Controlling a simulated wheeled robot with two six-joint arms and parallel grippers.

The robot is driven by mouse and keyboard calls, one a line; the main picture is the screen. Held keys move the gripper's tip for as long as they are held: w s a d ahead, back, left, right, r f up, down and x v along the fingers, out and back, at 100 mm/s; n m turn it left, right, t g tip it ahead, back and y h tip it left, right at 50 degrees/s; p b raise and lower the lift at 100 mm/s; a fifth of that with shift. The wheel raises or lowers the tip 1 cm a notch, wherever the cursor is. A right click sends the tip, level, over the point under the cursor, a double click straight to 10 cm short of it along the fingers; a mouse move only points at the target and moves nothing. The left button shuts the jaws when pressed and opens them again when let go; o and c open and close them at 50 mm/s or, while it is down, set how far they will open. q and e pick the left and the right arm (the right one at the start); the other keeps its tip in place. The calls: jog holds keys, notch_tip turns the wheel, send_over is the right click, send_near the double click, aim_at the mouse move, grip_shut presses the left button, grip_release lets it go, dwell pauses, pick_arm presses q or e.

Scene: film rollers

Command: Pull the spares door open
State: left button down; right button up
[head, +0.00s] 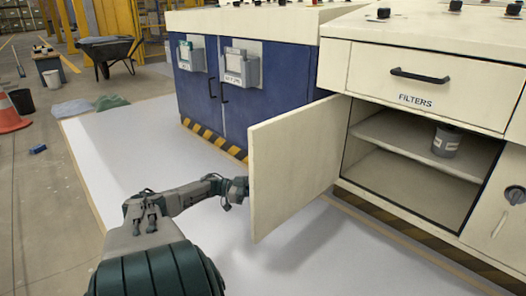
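A cream cabinet door (293,166) stands swung wide open, hinged at the left side of a two-shelf compartment (402,180). I see its inner face; its outer face, any handle and any label are hidden, so I cannot read whether it is marked spares. My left gripper (239,190) is at the door's free edge, on the outer side. The door partly covers its fingers, so I cannot tell whether they are open or shut, or whether they touch the door. My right gripper is not in view.
A grey canister (446,141) stands on the upper shelf. A drawer labelled FILTERS (420,85) is shut above the compartment. Blue cabinets (216,100) stand behind the door. White floor (140,150) lies clear at left; a traffic cone (8,112) and a wheelbarrow (106,50) are farther off.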

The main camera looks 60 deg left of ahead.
pick_arm(q)
jog(key=shift+w+r, duration=0.15)
jog(key=c, duration=1.8)
grip_release()
jog(key=shift+c, duration=0.2)
jog(key=shift+f, duration=0.2)
jog(key=shift+s+a, duration=0.15)
jog(key=shift+s, duration=0.15)
jog(key=v, duration=1)
jog(key=shift+s, duration=0.1)
